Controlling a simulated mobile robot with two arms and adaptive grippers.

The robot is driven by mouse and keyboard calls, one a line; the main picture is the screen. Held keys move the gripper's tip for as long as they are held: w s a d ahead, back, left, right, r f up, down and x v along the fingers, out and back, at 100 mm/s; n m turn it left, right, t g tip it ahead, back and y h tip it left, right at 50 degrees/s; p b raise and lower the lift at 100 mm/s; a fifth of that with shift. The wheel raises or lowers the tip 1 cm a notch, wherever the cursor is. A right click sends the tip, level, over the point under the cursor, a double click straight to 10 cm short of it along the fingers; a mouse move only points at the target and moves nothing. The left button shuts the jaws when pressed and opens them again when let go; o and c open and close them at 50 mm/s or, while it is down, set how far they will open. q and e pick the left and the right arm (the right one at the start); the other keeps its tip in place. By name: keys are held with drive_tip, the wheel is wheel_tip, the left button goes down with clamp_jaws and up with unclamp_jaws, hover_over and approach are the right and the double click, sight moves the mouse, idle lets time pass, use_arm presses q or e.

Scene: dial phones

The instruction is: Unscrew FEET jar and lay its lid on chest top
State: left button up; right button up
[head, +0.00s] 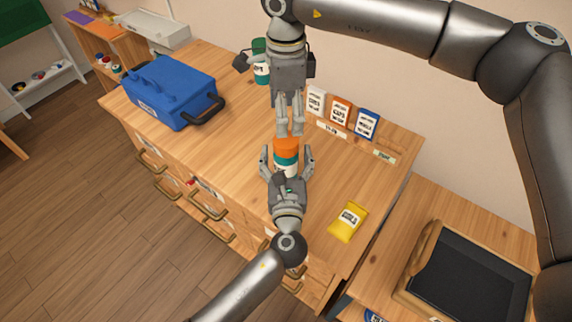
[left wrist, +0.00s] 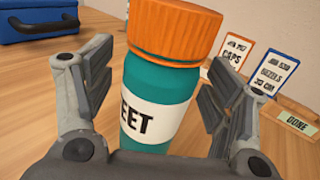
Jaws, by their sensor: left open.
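The FEET jar (head: 285,160) is teal with an orange lid (head: 286,144) and stands upright on the wooden chest top (head: 230,120). In the left wrist view its label (left wrist: 150,118) shows "EET", and the orange lid (left wrist: 175,28) is on it. My left gripper (head: 287,160) is open, with one finger on each side of the jar; gaps show between the fingers and the jar. My right gripper (head: 290,133) points down with its fingertips close by the lid; whether they touch it, or are parted, I cannot tell.
A green-lidded jar (head: 260,70) stands behind my right gripper. A blue toolbox (head: 170,90) is at the left, a yellow packet (head: 348,222) at the right front. Label cards (head: 340,110) and a "DONE" strip (head: 384,156) line the back. Bare wood lies left of the jar.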

use_arm(q)
drive_tip(key=shift+w, duration=0.25)
drive_tip(key=shift+c, duration=0.3)
use_arm(e)
drive_tip(key=shift+w, duration=0.15)
